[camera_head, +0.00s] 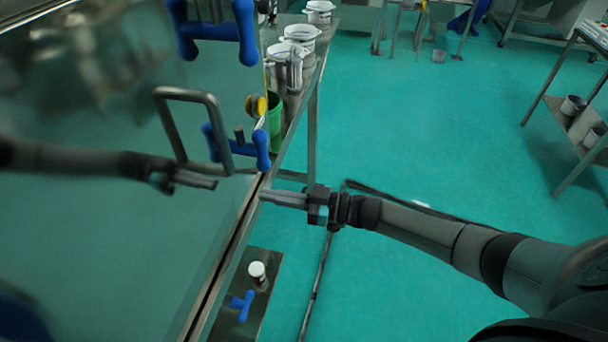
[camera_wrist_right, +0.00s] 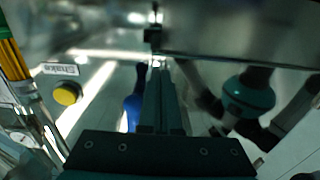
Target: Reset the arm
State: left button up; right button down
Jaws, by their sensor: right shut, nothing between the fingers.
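My right gripper (camera_head: 265,196) reaches in from the right in the head view. Its fingers are together and empty, close to the edge of the shiny metal panel (camera_head: 100,240); I cannot tell whether they touch it. In the right wrist view the shut fingers (camera_wrist_right: 164,85) point away from the camera with nothing between them. The dark arm shape at the left of the head view looks like my right arm mirrored in the panel. My left gripper does not show.
A metal handle (camera_head: 213,112), blue handles (camera_head: 216,31) and a yellow button (camera_head: 256,105) are at the panel. The wrist view shows the yellow button (camera_wrist_right: 67,93) under a "Shake" label. White-lidded containers (camera_head: 300,32) stand behind. Green floor (camera_head: 440,120) is open to the right.

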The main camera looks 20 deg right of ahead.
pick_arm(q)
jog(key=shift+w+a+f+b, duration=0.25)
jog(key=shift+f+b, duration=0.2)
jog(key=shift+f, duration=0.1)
pick_arm(e)
jog(key=v, duration=0.9)
jog(key=shift+f, duration=0.15)
jog(key=shift+f, duration=0.1)
